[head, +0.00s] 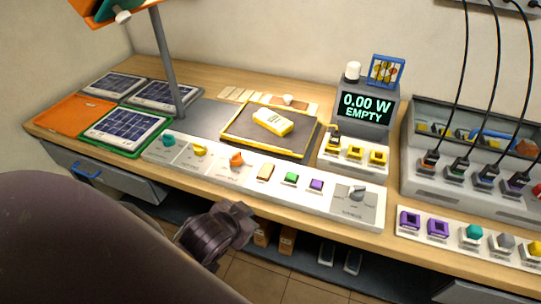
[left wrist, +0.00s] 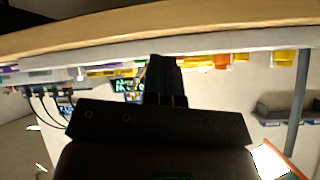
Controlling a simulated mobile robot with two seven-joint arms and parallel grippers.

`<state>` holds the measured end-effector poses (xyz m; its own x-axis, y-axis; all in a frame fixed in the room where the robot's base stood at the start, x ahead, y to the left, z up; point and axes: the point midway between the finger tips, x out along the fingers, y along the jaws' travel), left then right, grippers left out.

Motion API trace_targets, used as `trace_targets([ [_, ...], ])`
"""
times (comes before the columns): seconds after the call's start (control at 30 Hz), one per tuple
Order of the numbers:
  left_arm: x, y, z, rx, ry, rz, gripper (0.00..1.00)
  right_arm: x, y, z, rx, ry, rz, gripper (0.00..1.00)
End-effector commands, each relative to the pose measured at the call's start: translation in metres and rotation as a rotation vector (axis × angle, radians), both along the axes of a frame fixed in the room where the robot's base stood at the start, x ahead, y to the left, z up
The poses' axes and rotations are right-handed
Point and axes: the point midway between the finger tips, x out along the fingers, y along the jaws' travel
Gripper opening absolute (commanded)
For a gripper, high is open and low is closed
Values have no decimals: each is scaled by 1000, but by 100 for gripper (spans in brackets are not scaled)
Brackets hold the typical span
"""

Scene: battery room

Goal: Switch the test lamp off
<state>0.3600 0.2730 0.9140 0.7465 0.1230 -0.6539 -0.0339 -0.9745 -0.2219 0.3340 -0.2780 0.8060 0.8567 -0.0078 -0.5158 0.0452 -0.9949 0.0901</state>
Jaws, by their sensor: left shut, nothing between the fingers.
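A lamp-like fixture with an orange and teal head (head: 105,12) stands on a grey post (head: 168,60) at the upper left; I cannot tell whether it is lit. A long white control panel (head: 335,205) runs along the bench front. Labels are too small to read. My left gripper (head: 243,213) is shut and empty before the panel; its fingers also show in the left wrist view (left wrist: 167,78).
Solar panels (head: 125,130) lie at the left. A dark tray (head: 240,137) holds a yellow-and-white block (head: 272,121). A display (head: 366,106) reads "0.00 W EMPTY". A grey rack with cables (head: 460,180) and another button strip (head: 455,232) stand at the right.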

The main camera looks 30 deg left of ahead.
Motion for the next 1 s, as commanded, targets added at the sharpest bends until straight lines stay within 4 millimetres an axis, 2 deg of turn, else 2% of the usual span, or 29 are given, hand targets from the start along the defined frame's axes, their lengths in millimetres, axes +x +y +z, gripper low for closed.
trace_targets([
  [0.03, 15, -2, 31, 36, -67, -17, 0, 0, -1, 11, -2, -5, 1, 69],
  [0.17, 49, -11, 80, 114, -251, -67, 0, -3, -3, 15, -5, -2, -1, 69],
  [0.3, 83, -33, 136, 191, -497, -174, 0, -8, -1, 14, 3, 9, -7, 69],
  [0.5, 109, -78, 200, 278, -830, -406, 0, -11, 2, 12, 14, 18, -16, 69],
  [0.6, 112, -103, 222, 317, -964, -543, 0, -11, 2, 13, 14, 18, -16, 69],
  [0.77, 108, -141, 243, 378, -1135, -793, 0, -9, 2, 15, 12, 12, -15, 69],
  [0.87, 102, -162, 248, 420, -1211, -964, 0, -6, 1, 18, 11, 5, -12, 69],
  [1.0, 91, -186, 243, 483, -1272, -1221, 0, -2, 1, 22, 8, -4, -8, 69],
])
